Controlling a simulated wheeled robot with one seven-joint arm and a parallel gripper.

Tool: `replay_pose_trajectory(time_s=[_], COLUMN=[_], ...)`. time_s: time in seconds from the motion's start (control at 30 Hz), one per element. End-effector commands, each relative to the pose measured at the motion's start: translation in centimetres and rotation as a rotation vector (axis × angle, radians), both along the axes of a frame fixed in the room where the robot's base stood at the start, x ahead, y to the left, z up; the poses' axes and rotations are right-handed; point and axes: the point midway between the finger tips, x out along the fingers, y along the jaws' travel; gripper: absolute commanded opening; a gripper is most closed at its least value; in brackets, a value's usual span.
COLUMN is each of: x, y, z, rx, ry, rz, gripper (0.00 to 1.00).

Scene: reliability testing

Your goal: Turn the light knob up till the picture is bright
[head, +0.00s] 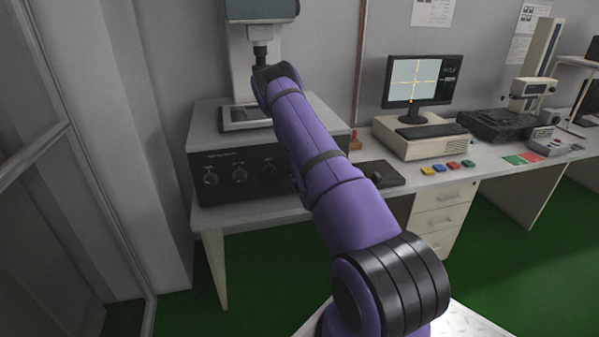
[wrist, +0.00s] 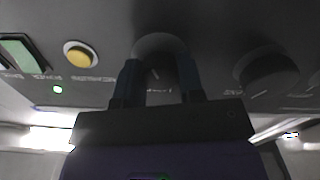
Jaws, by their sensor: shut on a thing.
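In the wrist view my gripper (wrist: 158,78) has its two dark fingers on either side of a round dark knob (wrist: 159,43) and is shut on it. A pale mark shows on the knob's face between the fingers; the label by it is too blurred to read. In the head view my purple arm hides the gripper and this knob. The dark control panel (head: 223,190) is on the front of the grey microscope base, with several knobs. The monitor (head: 417,79) shows a pale grey-blue picture with a yellow cross.
The wrist view also shows another dark knob (wrist: 268,74) to the right, a yellow button (wrist: 80,55), a lit green lamp (wrist: 57,89) and a greenish window (wrist: 20,54).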

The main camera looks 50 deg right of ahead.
Motion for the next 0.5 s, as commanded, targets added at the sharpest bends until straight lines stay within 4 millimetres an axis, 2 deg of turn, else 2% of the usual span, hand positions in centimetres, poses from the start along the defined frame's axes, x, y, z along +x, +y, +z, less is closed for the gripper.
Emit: replay_pose_trajectory(time_s=[0.5], x=[-0.10], y=[0.10], z=[-0.24], rx=[0.109], ry=[-0.060], rz=[0.000], gripper=[0.12])
